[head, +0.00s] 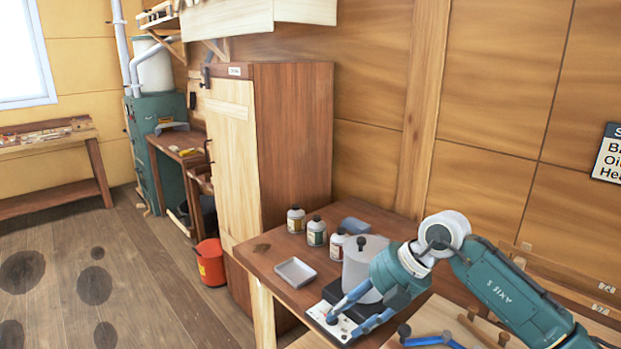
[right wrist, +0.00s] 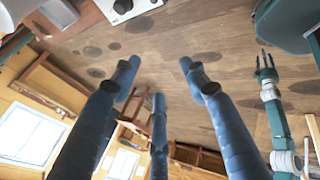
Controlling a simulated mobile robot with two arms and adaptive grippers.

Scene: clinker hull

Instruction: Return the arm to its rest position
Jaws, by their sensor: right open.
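My right arm (head: 510,295) comes in from the right in the head view. Its right gripper (head: 345,326) hangs at the near part of the workbench (head: 285,250), fingers pointing down to the left. In the right wrist view its blue fingers (right wrist: 160,72) are spread with nothing between them. The fingers overlap a white-topped device (head: 322,312) in the head view; I cannot tell if they touch it. My left gripper (right wrist: 265,60) shows small in the right wrist view, at the end of a teal arm; its opening is too small to judge.
A whitish cylindrical vessel (head: 360,262) stands behind the right gripper. Several bottles (head: 316,231) and a shallow tray (head: 295,272) are on the bench. A tall cabinet (head: 292,150) stands at the back. A red bucket (head: 211,262) is on the floor. Open floor (head: 140,270) lies left.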

